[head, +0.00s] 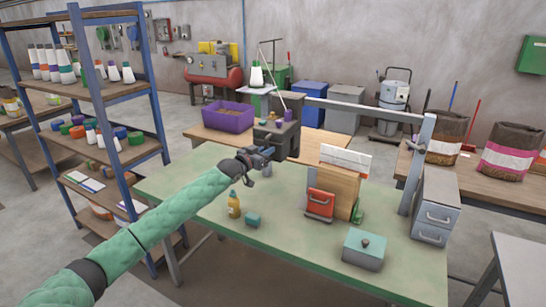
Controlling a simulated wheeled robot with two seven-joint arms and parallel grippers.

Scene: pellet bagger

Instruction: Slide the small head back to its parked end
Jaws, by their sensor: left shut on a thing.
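The small head (283,137) is a dark grey block with a purple spool on top, at the left end of the grey rail (365,110). My left gripper (266,154), at the end of my green-sleeved arm, is shut at the small head's near left side. The part between its fingers is too small and dark to make out, and the gripper covers some of the head's lower left. The rail runs right from the head to an upright grey post (416,165). My right gripper is not in view.
On the green table (200,185) stand a yellow bottle (233,205), a small teal block (252,220), a red-fronted box (319,203) with a wooden board, a teal-lidded box (364,249) and grey drawers (435,205). A purple bin (228,116) sits behind. A blue-framed shelf (90,90) stands left.

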